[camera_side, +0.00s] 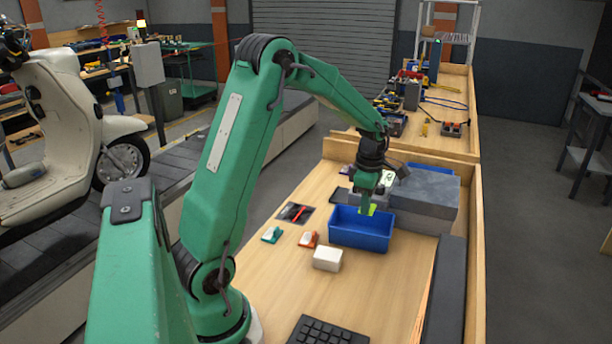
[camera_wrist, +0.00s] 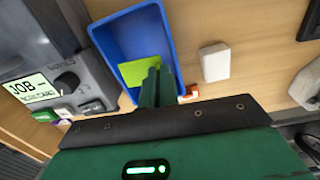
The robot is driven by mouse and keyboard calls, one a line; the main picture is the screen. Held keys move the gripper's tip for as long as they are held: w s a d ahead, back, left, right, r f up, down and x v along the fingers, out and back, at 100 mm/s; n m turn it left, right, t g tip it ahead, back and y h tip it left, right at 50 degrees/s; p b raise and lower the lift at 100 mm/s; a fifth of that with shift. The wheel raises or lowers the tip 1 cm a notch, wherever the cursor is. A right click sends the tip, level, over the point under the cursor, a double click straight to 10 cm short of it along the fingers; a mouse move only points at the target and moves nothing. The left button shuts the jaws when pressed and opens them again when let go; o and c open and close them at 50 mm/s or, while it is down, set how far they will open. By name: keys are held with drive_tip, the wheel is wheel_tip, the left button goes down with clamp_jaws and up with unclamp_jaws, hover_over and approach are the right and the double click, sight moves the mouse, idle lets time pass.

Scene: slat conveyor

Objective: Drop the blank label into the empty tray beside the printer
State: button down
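The label (camera_side: 371,209) is a small yellow-green piece; no print shows on it. My gripper (camera_side: 366,203) is shut on it and points down over the blue tray (camera_side: 360,236). In the wrist view the label (camera_wrist: 140,70) sits between and left of my green fingertips (camera_wrist: 155,78), with the blue tray (camera_wrist: 107,38) behind it. The tray's visible inside is bare. The grey printer (camera_side: 425,200) stands just behind and right of the tray. Its front, with a lit "JOB" screen (camera_wrist: 28,90) and a dark knob, shows in the wrist view.
A white box (camera_side: 327,259) lies in front of the tray. A small orange-and-white item (camera_side: 309,240) and a green-and-white item (camera_side: 272,235) lie to its left. A black keypad (camera_side: 325,331) is at the near edge. Wooden walls edge the bench; its left front is clear.

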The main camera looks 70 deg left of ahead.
drive_tip(key=shift+f, duration=1.85)
drive_tip(key=c, duration=1.6)
unclamp_jaws()
drive_tip(key=shift+r, duration=0.15)
drive_tip(key=shift+r, duration=3.75)
drive_tip(key=shift+d+r, duration=0.1)
